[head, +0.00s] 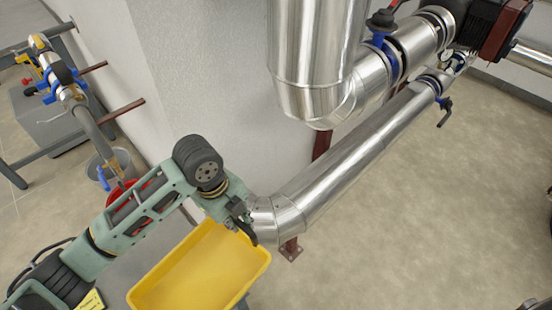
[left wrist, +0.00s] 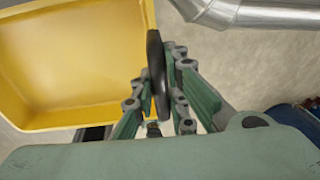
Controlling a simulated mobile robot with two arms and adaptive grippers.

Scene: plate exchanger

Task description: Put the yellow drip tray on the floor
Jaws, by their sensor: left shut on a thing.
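The yellow drip tray (head: 198,277) is at the bottom of the head view, open side up and empty inside. It also fills the upper left of the left wrist view (left wrist: 70,60). My left gripper (head: 244,226) is shut on the tray's rim near its far right corner. In the left wrist view its dark fingertips (left wrist: 157,75) close over the rim at the tray's right side. The tray's near edge runs close to the bottom of the head view. My right gripper does not show.
Shiny insulated pipes (head: 350,140) run just beyond the tray, with a red support foot (head: 290,249) on the floor. A grey surface (head: 130,268) lies left of and below the tray. A grey bucket (head: 118,168) stands by the wall. The concrete floor (head: 430,220) at right is clear.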

